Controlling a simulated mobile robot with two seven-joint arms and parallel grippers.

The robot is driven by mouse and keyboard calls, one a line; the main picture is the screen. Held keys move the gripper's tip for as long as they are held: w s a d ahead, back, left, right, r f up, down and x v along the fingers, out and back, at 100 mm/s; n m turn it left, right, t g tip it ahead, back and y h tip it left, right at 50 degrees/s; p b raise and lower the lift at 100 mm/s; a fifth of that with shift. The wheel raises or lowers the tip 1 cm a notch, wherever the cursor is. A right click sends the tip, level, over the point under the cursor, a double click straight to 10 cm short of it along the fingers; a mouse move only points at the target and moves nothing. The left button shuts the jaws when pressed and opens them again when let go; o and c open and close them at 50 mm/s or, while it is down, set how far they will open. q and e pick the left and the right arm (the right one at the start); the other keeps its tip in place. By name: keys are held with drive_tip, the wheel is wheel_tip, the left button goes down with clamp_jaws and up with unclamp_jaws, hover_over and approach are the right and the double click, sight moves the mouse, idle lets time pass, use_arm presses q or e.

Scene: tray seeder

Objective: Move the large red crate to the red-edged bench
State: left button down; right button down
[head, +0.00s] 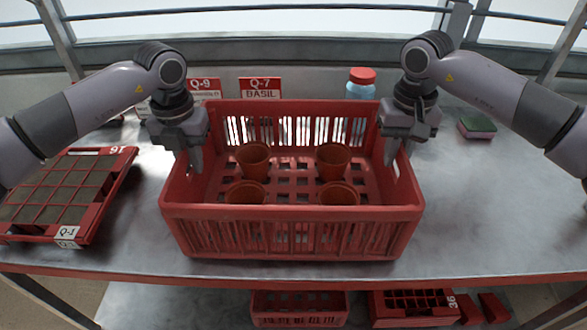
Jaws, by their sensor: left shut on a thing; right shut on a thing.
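The large red crate (290,212) is in the middle of the head view, upright and level, over the red-edged bench (480,220). I cannot tell whether its bottom touches the bench top. Several brown pots stand inside it, among them one at the back left (253,160) and one at the back right (333,161). My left gripper (196,158) is shut on the crate's left side wall. My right gripper (391,152) is shut on its right side wall. The fingers partly hide the rims there.
A red seed tray (112,190) lies left of the crate. Signs Q-9 (204,86) and Q-7 (260,88), a red-capped bottle (361,84) and a green-and-pink sponge (477,127) are behind. A smaller red crate (299,318) sits below.

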use_arm(q)
drive_tip(key=c, duration=1.5)
unclamp_jaws()
drive_tip(key=shift+d+f, duration=0.1)
drive_tip(key=shift+f, duration=0.05)
use_arm(e)
drive_tip(key=c, duration=1.5)
unclamp_jaws()
drive_tip(key=shift+a+f, duration=0.1)
drive_tip(key=shift+f, duration=0.05)
use_arm(q)
drive_tip(key=o, duration=0.4)
use_arm(e)
drive_tip(key=o, duration=0.4)
use_arm(q)
wheel_tip(320, 180, up, 12)
drive_tip(key=shift+r, duration=0.1)
use_arm(e)
wheel_tip(320, 180, up, 12)
drive_tip(key=shift+r, duration=0.1)
